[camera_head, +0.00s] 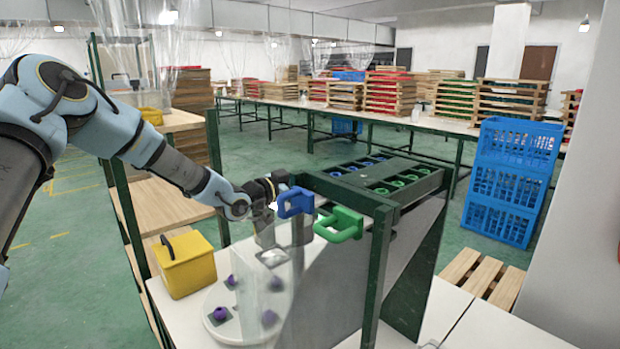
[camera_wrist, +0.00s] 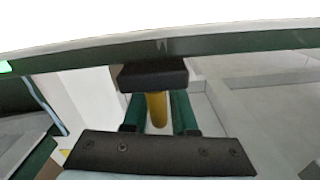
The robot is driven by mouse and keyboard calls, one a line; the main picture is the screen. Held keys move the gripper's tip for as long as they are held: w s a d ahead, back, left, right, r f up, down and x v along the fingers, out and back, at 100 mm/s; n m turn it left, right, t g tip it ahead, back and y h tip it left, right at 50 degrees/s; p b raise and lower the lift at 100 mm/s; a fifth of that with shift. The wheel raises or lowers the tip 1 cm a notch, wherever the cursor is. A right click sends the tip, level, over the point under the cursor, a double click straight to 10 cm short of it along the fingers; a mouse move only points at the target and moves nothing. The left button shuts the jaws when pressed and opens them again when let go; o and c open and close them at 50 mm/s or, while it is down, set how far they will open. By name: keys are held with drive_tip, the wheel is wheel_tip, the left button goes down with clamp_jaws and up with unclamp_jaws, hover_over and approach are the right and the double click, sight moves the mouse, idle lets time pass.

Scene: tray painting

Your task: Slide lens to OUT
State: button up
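No part is clearly marked as the lens or as OUT. A clear pane (camera_head: 277,292) stands over a white round plate (camera_head: 232,337) that bears several small purple pieces; it may be the lens, but I cannot tell. My gripper (camera_head: 283,230) points down above the table, left of and close to a blue handle (camera_head: 296,202) and a green handle (camera_head: 340,224). Two grey finger-like parts hang apart below it. In the wrist view a black block (camera_wrist: 152,75) and a yellow bar (camera_wrist: 157,108) sit in front of me.
A dark green frame (camera_head: 377,275) stands right of my gripper, with a rack of blue and green rings (camera_head: 402,181) behind it. A yellow box (camera_head: 186,268) with a black handle is at the left. Blue crates (camera_head: 513,170) stand at the right.

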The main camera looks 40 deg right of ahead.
clamp_jaws()
idle(1.0)
